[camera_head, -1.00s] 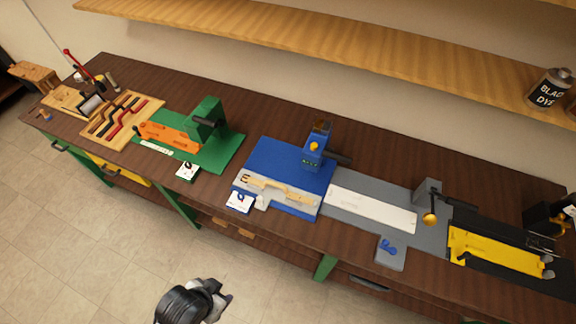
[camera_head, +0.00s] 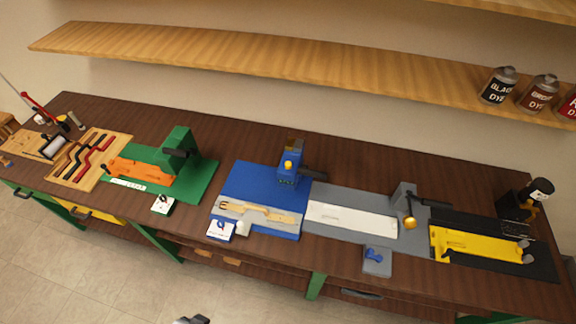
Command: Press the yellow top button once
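A blue machine (camera_head: 289,178) stands upright at the back of a blue base plate (camera_head: 243,182) on the workbench. A small yellow button (camera_head: 288,165) sits near the top of its front, below a dark top piece. One of my arms shows only as a small grey and black tip (camera_head: 192,320) at the bottom edge, well in front of the bench and far from the button. I cannot tell which arm it is or see its fingers. The other arm is out of view.
Left of the blue machine is a green machine (camera_head: 183,152); right are a grey plate (camera_head: 335,233) and a yellow fixture (camera_head: 480,246). A wooden shelf (camera_head: 250,65) with dye bottles runs above. A black dispenser (camera_head: 517,203) stands at the far right.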

